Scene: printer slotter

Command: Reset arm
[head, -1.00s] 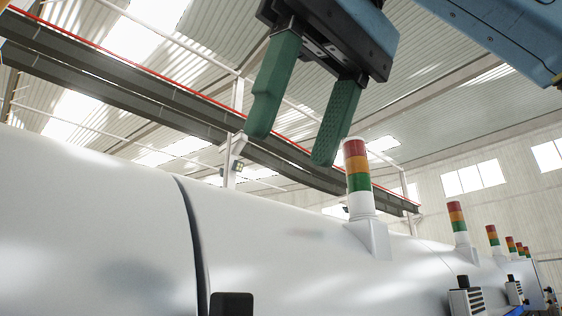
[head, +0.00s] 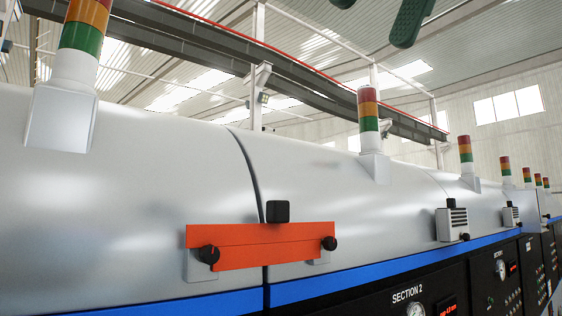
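My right gripper (head: 374,21) shows only as two green fingertips at the top edge of the head view, right of the middle. The fingers are apart with nothing between them. Its body and arm are cut off by the frame. The fingertips appear above the machine, against the ceiling. My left gripper is not in view.
A long silver machine (head: 160,180) fills the lower view. An orange bracket (head: 275,246) with black knobs spans a seam, and a blue stripe (head: 350,284) runs below. Several signal lights, such as one (head: 369,108), stand on top. Dark panels (head: 430,290) are at lower right.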

